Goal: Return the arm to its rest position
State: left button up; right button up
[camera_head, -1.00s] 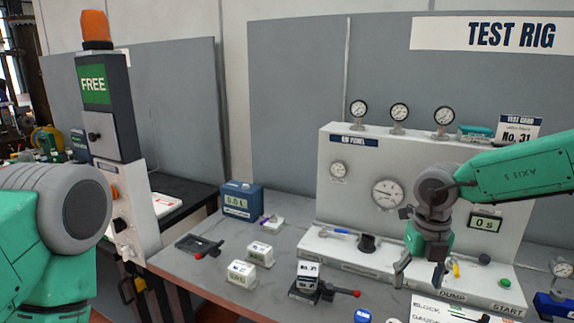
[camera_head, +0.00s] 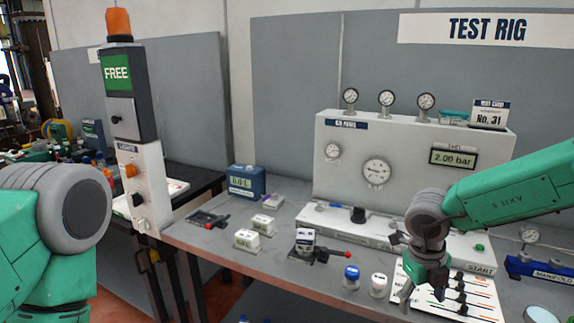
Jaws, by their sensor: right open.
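My right arm reaches in from the right edge, and its gripper (camera_head: 423,294) points down over the white card with black knobs (camera_head: 476,291) at the front of the test rig (camera_head: 333,189). The fingers are open, and nothing shows between them. At the left edge only the green and grey links of my left arm show; its gripper is out of the picture. The rig display (camera_head: 453,157) reads 2.00 bar.
A small block in a red-handled clamp (camera_head: 306,241) stands on the grey bench (camera_head: 275,273). Two white blocks, a blue box (camera_head: 247,181) and two small jars (camera_head: 351,277) are nearby. A "FREE" tower (camera_head: 131,110) stands at left. A blue manifold (camera_head: 540,269) lies at right.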

jog(key=s+d+f+n+t+h+b, duration=0.15)
jog(key=s+f+n+b, duration=0.3)
jog(key=f+n, duration=0.55)
jog(key=s+d+f+n+t+h+b, duration=0.1)
jog(key=s+f+n+t+b, duration=0.15)
jog(key=s+f+n, duration=0.7)
jog(key=s+a+f+n+g+y+b, duration=0.1)
jog(key=s+f+n+g+y+b, duration=0.1)
jog(key=s+f+n, duration=0.5)
jog(key=s+a+f+n+g+y+b, duration=0.1)
jog(key=s+f+n+y+b, duration=0.1)
jog(key=s+f+n+b, duration=0.3)
jog(key=s+f+n, duration=0.1)
jog(key=s+n, duration=0.2)
jog(key=s, duration=0.3)
jog(key=shift+s+f+g, duration=0.15)
jog(key=shift+f+g, duration=0.2)
jog(key=shift+g, duration=0.05)
jog(key=shift+a, duration=0.15)
dwell(3.7)
